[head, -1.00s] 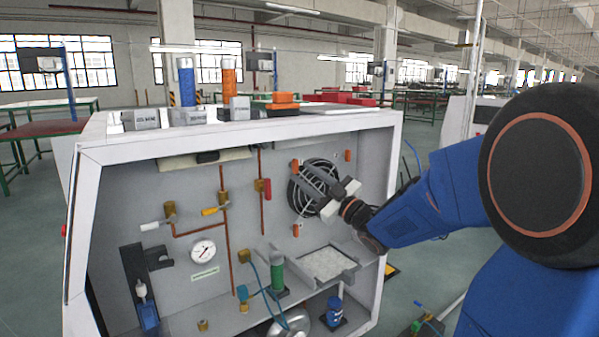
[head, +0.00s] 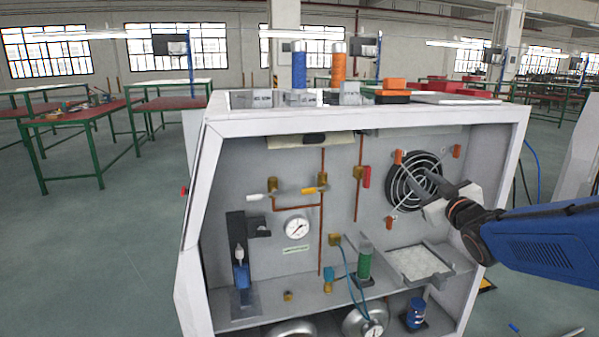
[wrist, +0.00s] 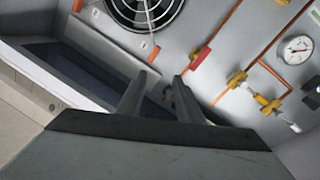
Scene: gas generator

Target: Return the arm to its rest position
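My arm (head: 545,235) reaches in from the right edge of the head view, blue with a dark wrist. My gripper (head: 428,184) is at its end, in front of the round black fan (head: 402,190) on the cabinet's back panel. In the wrist view, the two dark fingers of my gripper (wrist: 160,76) stand apart with nothing seen between them. I cannot tell how far the fingertips are from the panel.
The white cabinet (head: 370,122) surrounds the gripper area. Inside are a pressure gauge (head: 297,227), a red-handled valve (head: 366,177), a green cylinder (head: 364,264) and a grey tray (head: 447,274). Open floor (head: 100,240) lies left of the cabinet.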

